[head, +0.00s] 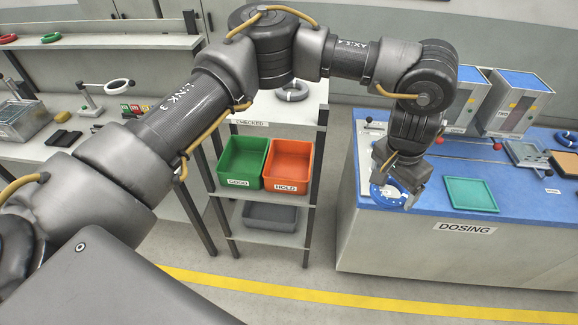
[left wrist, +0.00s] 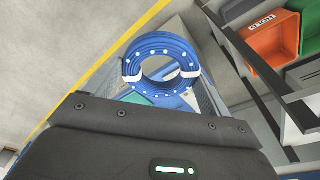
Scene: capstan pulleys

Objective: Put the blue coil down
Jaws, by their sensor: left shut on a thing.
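The blue coil (head: 377,192) is a ring with white ties. My left gripper (head: 396,187) is shut on it near the left end of the dosing bench, whose top is blue (head: 424,186). In the left wrist view the coil (left wrist: 160,43) shows beyond the gripper body, with its hole open to view. In the head view the gripper covers part of the coil. I cannot tell whether the coil touches the bench. My right gripper is in neither view.
A teal tray (head: 470,195) lies right of the gripper on the bench, with dispensers (head: 521,103) behind. Left stands a rack holding a green GOOD bin (head: 231,182), an orange HOLD bin (head: 285,186), a grey bin (head: 270,217) below, and a dark coil (head: 294,95) on top.

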